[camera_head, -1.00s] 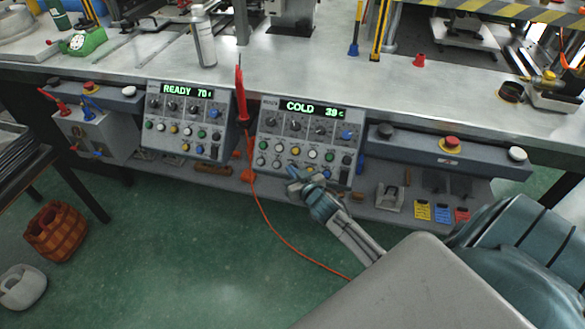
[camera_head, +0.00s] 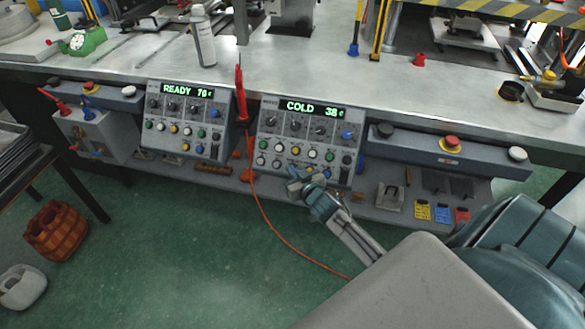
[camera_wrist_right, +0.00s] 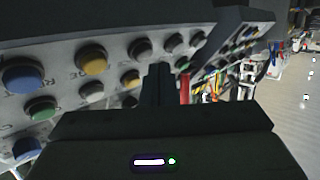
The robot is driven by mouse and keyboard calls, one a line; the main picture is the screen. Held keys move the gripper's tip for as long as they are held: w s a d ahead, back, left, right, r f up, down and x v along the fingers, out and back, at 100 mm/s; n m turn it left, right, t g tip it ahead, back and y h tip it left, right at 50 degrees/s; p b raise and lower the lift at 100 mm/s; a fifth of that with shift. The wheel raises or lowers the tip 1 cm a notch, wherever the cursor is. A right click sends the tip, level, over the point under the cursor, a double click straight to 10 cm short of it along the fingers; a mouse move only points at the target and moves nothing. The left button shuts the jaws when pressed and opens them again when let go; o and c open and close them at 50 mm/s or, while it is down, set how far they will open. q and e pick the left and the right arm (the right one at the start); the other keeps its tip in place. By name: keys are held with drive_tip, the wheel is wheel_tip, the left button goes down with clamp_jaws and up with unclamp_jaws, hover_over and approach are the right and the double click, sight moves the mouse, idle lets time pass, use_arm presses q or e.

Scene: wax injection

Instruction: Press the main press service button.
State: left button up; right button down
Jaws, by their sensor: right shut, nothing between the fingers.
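The right-hand control box (camera_head: 306,139) on the bench front has a lit display reading COLD 38. Knobs and rows of coloured buttons sit below it, among them a yellow button (camera_head: 295,150). Their labels are too small to read in the head view, so I cannot tell which is the service button. My right gripper (camera_head: 293,182) is shut and empty, just below the box's lower button row. In the right wrist view the shut fingers (camera_wrist_right: 158,84) point at the panel, right of a yellow button (camera_wrist_right: 92,60); contact is unclear. My left gripper is out of view.
A second control box (camera_head: 186,121) reading READY 70 stands to the left. A red probe (camera_head: 240,95) and its orange cable hang between the boxes. A grey bar (camera_head: 420,146) with a red button is at right. A shelf with small items runs beneath; open green floor lies in front.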

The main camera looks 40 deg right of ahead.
drive_tip(key=shift+w+d+f, duration=0.15)
drive_tip(key=shift+f, duration=0.05)
idle(0.3)
